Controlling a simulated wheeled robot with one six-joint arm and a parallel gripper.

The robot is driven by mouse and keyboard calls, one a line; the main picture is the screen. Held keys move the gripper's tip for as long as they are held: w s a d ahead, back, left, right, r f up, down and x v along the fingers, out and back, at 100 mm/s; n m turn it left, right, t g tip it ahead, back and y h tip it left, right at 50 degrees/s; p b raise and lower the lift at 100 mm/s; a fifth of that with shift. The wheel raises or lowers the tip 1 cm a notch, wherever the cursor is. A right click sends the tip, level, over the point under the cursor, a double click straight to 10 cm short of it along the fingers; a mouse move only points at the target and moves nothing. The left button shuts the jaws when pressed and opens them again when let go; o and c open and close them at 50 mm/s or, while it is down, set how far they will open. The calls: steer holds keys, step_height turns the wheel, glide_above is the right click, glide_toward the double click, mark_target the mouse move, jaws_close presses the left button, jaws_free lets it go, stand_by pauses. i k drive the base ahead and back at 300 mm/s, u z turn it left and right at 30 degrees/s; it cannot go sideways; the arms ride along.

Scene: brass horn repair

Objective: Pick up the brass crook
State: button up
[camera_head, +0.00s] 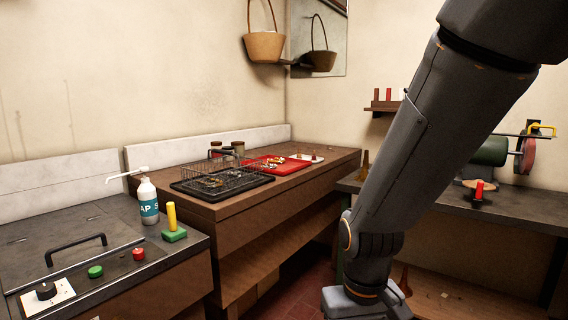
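I cannot make out the brass crook for certain. Small brass-coloured pieces lie on a red mat or tray (290,168) on the wooden bench, too small to tell apart. A wire basket (245,181) stands left of it on a black tray (213,195), with some brass-coloured pieces inside, partly hidden by the mesh. My arm crosses the right half of the view and reaches down to the bottom edge. The fingers of my gripper do not show, and nothing held is visible.
A soap bottle (148,202), a yellow-and-green item (173,227) and a control panel with a black handle (76,246) are on the left counter. A dark bench (520,216) with a machine stands at right.

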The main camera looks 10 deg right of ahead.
mark_target(276, 161)
steer(key=z, duration=0.1)
steer(key=i, duration=2.25)
steer(key=z, duration=0.3)
